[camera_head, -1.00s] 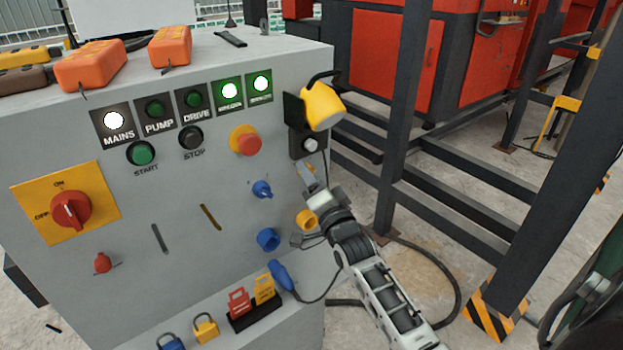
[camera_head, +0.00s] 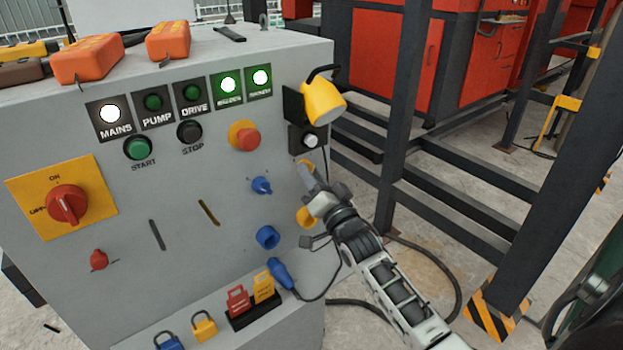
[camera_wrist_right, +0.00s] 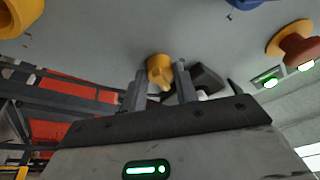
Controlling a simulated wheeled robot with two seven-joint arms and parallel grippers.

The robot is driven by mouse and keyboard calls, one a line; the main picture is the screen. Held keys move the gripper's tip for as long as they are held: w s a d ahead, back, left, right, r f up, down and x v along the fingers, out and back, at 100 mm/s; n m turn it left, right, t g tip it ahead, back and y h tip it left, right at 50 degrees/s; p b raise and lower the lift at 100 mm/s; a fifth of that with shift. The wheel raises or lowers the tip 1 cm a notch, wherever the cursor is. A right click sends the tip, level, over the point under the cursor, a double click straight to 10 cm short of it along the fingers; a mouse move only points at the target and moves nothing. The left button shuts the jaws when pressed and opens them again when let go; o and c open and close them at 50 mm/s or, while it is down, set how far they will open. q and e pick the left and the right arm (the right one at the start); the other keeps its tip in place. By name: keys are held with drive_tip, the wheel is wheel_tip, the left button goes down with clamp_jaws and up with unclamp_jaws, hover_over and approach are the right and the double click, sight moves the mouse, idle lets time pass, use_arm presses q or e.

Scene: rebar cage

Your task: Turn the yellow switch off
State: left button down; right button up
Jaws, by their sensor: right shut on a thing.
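In the head view only a bit of the switch's yellow (camera_head: 303,167) shows at the tip of my right gripper (camera_head: 309,175), just below the black box with a pale button. The fingers hide most of the knob there, so its exact turn is hard to read. My left gripper is not in view.
Above the switch hangs a yellow lamp-like fitting (camera_head: 322,103); below it is a yellow socket (camera_head: 305,217). A red mushroom button (camera_head: 246,137) and a blue knob (camera_head: 261,185) are on the front panel. Dark steel posts (camera_head: 400,120) stand to the right.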

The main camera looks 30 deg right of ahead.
drive_tip(key=shift+d+n+g+y+b, duration=0.2)
drive_tip(key=shift+n+y, duration=1.05)
drive_tip(key=shift+n, duration=1.9)
drive_tip(key=shift+d+n+g+y+b, duration=0.25)
drive_tip(key=shift+n+y, duration=0.95)
drive_tip(key=shift+n, duration=1.9)
drive_tip(key=shift+a+n+g+y+b, duration=0.1)
drive_tip(key=shift+n+g+y, duration=0.25)
drive_tip(key=shift+n+y, duration=1.85)
drive_tip(key=shift+n+h, duration=0.95)
drive_tip(key=shift+n, duration=0.3)
drive_tip(key=o, duration=1)
drive_tip(key=shift+c, duration=0.2)
drive_tip(key=shift+d, duration=0.1)
drive_tip(key=b+v, duration=0.1)
drive_tip(key=v, duration=1.4)
drive_tip(key=shift+s+d+b, duration=0.15)
drive_tip(key=shift+s+b, duration=0.15)
drive_tip(key=shift+s, duration=0.1)
